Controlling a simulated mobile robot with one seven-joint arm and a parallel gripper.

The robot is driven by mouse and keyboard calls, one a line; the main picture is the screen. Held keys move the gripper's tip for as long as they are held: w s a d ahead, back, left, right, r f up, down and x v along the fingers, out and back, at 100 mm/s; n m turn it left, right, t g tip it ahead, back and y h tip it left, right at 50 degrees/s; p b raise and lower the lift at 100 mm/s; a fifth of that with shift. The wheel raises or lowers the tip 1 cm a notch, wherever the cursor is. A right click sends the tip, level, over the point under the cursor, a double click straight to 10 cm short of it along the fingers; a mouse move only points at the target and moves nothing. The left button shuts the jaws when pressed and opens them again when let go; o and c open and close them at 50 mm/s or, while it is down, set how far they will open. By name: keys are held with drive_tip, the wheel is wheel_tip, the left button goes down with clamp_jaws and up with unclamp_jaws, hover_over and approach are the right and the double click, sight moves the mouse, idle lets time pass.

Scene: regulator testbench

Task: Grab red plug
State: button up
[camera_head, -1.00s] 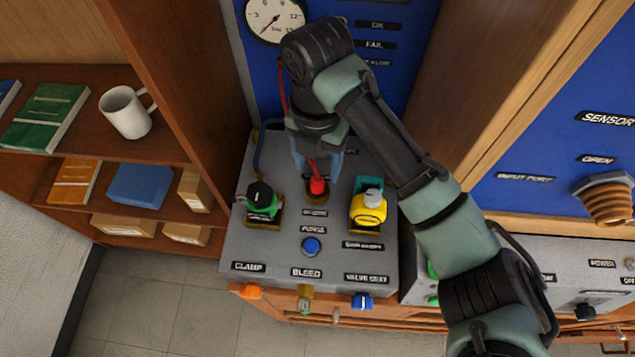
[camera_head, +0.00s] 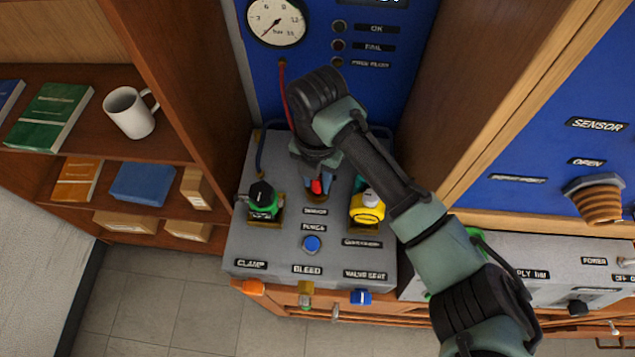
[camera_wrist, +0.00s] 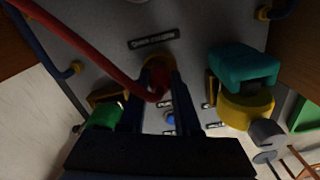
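The red plug (camera_head: 316,187) sits in a brass-coloured socket on the grey bench panel, between the green and yellow fittings. A red hose runs from it to the blue wall panel. In the wrist view the red plug (camera_wrist: 159,82) shows between my two fingers, with the red hose crossing above. My gripper (camera_head: 318,185) is lowered over the plug from above, one finger on each side. In the wrist view my gripper (camera_wrist: 160,85) looks open, with a narrow gap around the plug; contact is not clear.
The green-and-black fitting (camera_head: 263,202) stands close left and the yellow fitting (camera_head: 367,207) close right. A blue button (camera_head: 312,244) lies in front. A shelf with a white mug (camera_head: 130,112) is at the left.

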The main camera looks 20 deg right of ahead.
clamp_jaws()
drive_tip(key=shift+r, duration=0.15)
